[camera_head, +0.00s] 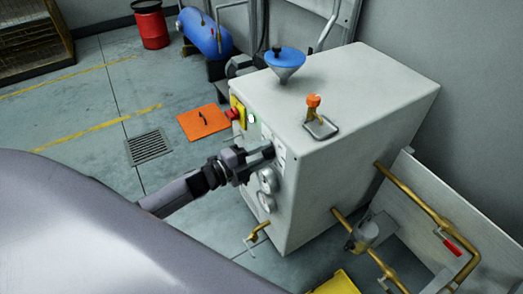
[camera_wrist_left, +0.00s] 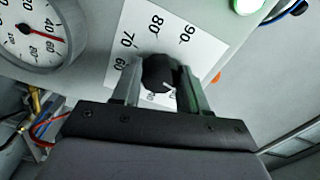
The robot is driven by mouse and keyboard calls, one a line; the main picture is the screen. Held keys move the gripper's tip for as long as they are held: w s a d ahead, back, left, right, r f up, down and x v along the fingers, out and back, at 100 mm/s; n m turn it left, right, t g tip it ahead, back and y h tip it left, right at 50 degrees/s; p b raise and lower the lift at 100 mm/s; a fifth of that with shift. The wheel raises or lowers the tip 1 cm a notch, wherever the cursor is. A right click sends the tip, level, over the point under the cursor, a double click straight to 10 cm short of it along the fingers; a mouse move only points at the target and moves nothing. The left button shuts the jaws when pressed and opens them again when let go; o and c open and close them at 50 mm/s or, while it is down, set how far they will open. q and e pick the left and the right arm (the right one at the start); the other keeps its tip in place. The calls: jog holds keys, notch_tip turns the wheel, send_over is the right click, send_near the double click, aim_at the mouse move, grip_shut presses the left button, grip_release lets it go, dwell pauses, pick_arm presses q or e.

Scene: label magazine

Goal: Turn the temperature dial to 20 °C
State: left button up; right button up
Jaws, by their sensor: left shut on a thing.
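The temperature dial is a small black round knob (camera_wrist_left: 157,74) on a white scale plate (camera_wrist_left: 140,28) on the front of the pale cabinet (camera_head: 370,95). In the left wrist view the numbers 60, 70, 80 and 90 show on the plate; the lower part is mostly hidden by my fingers. A small white mark shows at the knob's lower right edge in that view. My left gripper (camera_head: 268,151) is at the cabinet front, shut on the knob, one finger on each side. My right gripper is out of view.
Round gauges (camera_head: 267,181) sit below the gripper; one with a red needle (camera_wrist_left: 45,36) is close in the wrist view. A green lamp (camera_head: 251,117) and red stop button (camera_head: 233,114) are near. A blue funnel (camera_head: 286,58) and orange-handled valve (camera_head: 314,102) stand on top.

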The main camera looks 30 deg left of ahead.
pick_arm(q)
jog(key=shift+n+p, duration=0.3)
jog(key=shift+n, duration=0.8)
jog(key=o, duration=1.1)
jog(key=shift+c, duration=0.2)
jog(key=v, duration=0.7)
jog(key=shift+p, duration=0.45)
